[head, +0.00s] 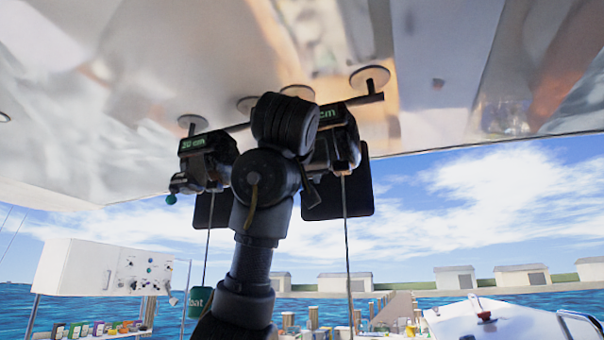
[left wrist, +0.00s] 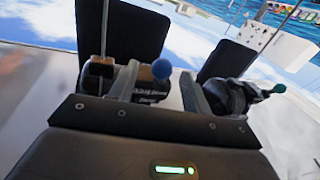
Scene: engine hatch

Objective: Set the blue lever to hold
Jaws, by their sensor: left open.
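The blue lever's round blue knob (left wrist: 161,68) shows in the left wrist view, in front of a dark winch unit (left wrist: 152,90). My left gripper (left wrist: 160,84) is open, with one grey finger on each side of the knob; I cannot tell whether either touches it. In the head view my left arm's dark wrist covers the blue lever and my gripper's fingers. Part of that winch unit (head: 338,143) shows to the right of my wrist, its display partly hidden. The lever's setting marks are not readable. My right gripper is not in view.
A second winch unit (head: 205,158) reading "20 cm", with a teal-knobbed lever (head: 171,199), hangs to the left on the same rail (head: 368,98). Lines hang from both units, with dark panels behind. The glossy hatch underside (head: 120,90) is close above. A white control box (head: 100,268) stands lower left.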

